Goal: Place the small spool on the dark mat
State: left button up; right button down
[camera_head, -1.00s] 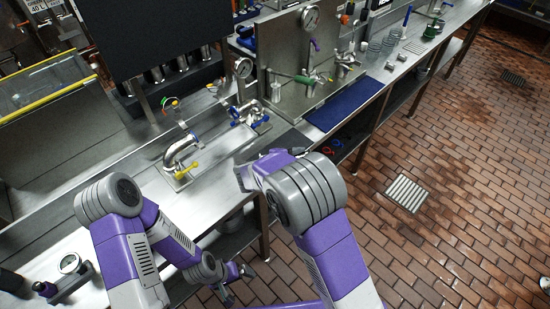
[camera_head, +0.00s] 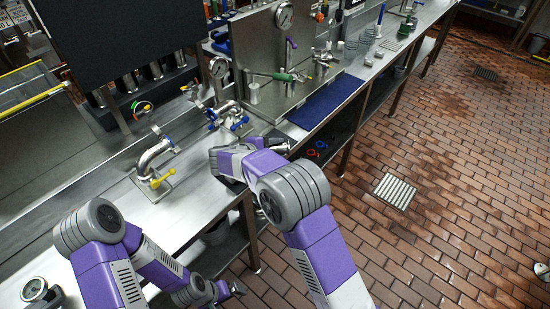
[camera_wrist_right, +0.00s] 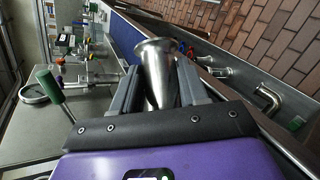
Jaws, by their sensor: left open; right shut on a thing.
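My right gripper (camera_head: 277,146) is shut on a small shiny metal spool with a flared rim. The spool (camera_wrist_right: 158,72) stands out between the two fingers in the right wrist view. I cannot tell whether the spool touches the mat. My left gripper (camera_head: 238,288) is low at the bottom of the head view, open and empty, away from the bench top; its fingers are small there.
Behind stands a steel panel with a gauge (camera_head: 284,15) and a green-handled valve (camera_head: 283,77). A curved pipe with a yellow handle (camera_head: 162,179) stands left on the bench. The brick floor (camera_head: 450,190) is open at right.

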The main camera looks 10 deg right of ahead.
jog(key=c, duration=1.9)
grip_release()
notch_tip(320, 180, down, 4)
jog(key=shift+r+b, duration=0.25)
jog(key=shift+b, duration=0.1)
grip_shut()
jog(key=o, duration=1.3)
grip_release()
jog(key=shift+a+r, duration=0.1)
jog(key=shift+r, duration=0.05)
jog(key=p+v, duration=0.2)
jog(key=v, duration=0.9)
jog(key=shift+s+a+r, duration=0.15)
jog(key=shift+s+a, duration=0.1)
jog(key=shift+a, duration=0.05)
